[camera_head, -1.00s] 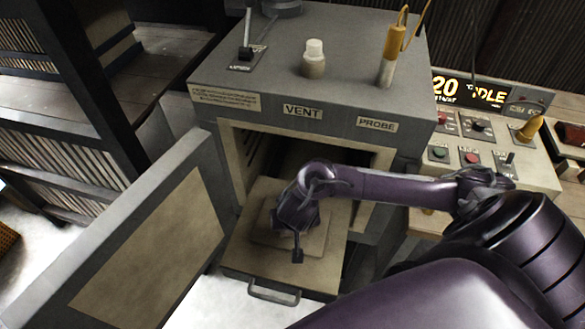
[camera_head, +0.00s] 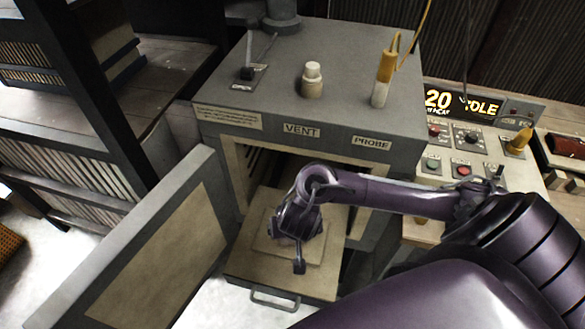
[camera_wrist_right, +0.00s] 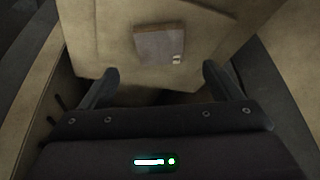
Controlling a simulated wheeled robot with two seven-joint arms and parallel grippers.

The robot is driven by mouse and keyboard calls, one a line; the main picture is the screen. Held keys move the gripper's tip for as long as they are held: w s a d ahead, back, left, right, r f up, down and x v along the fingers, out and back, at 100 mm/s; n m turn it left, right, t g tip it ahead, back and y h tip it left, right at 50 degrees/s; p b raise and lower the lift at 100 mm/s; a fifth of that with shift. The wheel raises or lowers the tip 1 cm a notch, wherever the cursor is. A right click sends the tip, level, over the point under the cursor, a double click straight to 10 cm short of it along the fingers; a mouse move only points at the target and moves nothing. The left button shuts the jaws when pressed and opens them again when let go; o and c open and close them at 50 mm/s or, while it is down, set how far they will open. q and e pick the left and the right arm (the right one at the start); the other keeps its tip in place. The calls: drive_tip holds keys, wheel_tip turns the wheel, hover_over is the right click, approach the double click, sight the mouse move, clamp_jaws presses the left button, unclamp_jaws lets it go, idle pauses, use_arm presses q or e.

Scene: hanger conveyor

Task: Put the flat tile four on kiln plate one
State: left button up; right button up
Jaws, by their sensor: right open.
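A small grey flat tile (camera_wrist_right: 157,42) with a pale mark at one corner lies on a beige plate (camera_wrist_right: 112,40) in the right wrist view. The mark is too small to read. In the head view the plate (camera_head: 312,252) rests on a pulled-out kiln shelf (camera_head: 250,262), and my right gripper hides the tile. My right gripper (camera_head: 299,266) is over the plate. In the right wrist view the gripper (camera_wrist_right: 160,82) has its fingers wide apart and empty, with the tile just beyond the fingertips. My left gripper is out of view.
The kiln (camera_head: 300,85) stands open behind the shelf, its door (camera_head: 150,250) swung out to the left. The shelf has a front handle (camera_head: 274,300). A control panel (camera_head: 470,155) stands at right, and slatted racks (camera_head: 70,170) at left.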

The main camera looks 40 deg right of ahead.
use_arm(q)
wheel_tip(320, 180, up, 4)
drive_tip(key=p, duration=0.3)
use_arm(e)
drive_tip(key=v, duration=0.5)
drive_tip(key=shift+f, duration=0.1)
